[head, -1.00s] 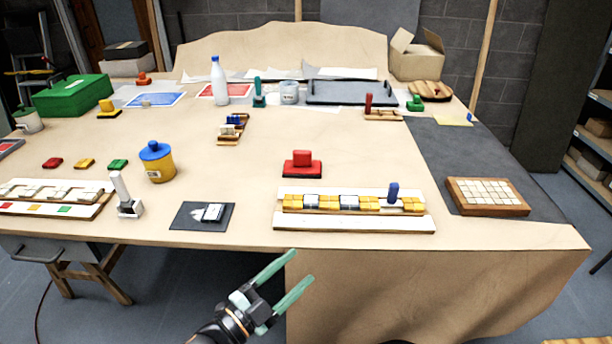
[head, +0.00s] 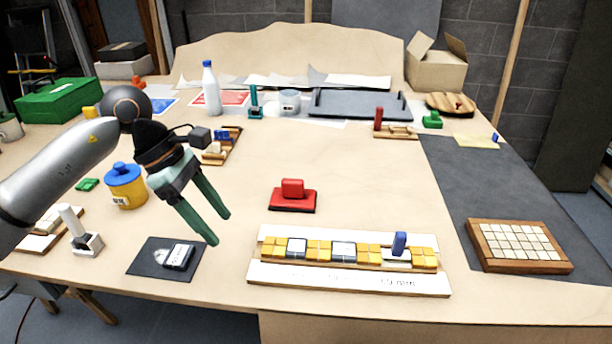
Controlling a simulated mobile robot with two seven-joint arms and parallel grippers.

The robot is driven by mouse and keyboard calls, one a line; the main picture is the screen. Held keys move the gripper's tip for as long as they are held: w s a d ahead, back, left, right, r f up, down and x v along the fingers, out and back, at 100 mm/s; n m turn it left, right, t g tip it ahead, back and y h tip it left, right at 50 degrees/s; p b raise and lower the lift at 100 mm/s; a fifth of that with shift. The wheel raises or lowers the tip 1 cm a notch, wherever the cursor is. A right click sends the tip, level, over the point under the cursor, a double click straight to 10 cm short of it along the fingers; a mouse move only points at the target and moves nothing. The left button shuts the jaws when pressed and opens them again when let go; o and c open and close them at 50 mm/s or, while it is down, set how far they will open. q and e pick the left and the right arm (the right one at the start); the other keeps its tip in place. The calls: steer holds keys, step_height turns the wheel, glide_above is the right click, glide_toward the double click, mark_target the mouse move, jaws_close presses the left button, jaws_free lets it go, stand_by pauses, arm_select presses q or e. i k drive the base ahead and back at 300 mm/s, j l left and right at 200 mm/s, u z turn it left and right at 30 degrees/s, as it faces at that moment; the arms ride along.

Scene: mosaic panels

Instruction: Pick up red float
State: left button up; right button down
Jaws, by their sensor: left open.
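The red float (head: 292,195) is a red block handle on a flat red plate with a dark underside. It sits flat on the table in the head view, just behind the row of yellow and white tiles. My left gripper (head: 222,228) is open and empty, its green fingers pointing down and to the right. In the picture it is to the left of the red float, apart from it. My right gripper is not in view.
A tile rail (head: 350,278) with a blue-handled piece (head: 399,243) lies in front of the float. A yellow jar (head: 127,192) with a blue lid and a dark pad (head: 148,262) are near my left arm. The table right of the float is clear.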

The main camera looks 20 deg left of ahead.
mark_target(293, 197)
steer(key=i, duration=0.85)
